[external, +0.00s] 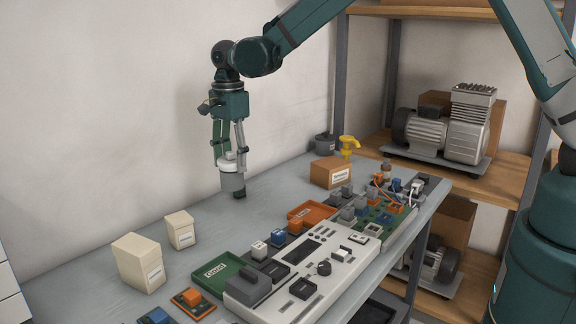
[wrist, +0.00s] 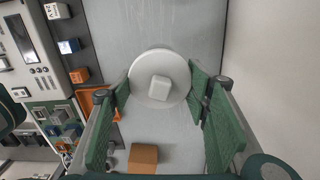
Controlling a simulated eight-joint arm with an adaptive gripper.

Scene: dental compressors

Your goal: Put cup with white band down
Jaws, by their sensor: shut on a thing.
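My gripper (external: 231,160) points down over the back part of the grey bench. It is shut on a pale grey round cup (external: 233,183) with a white band and white top at its upper end. In the wrist view the cup (wrist: 160,77) shows from above as a white round top with a square knob, between the green fingers (wrist: 158,90). The cup looks upright. A small dark piece (external: 239,194) shows directly below it; I cannot tell whether it is part of the cup or whether the cup touches the bench.
Two cream boxes (external: 138,262) (external: 180,230) stand on the bench (external: 205,265) at left. A brown box (external: 330,172), a yellow item (external: 349,146) and a dark grey pot (external: 325,143) stand at the back. Control panels and an orange tray (external: 312,214) fill the front. Bare bench surrounds the cup.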

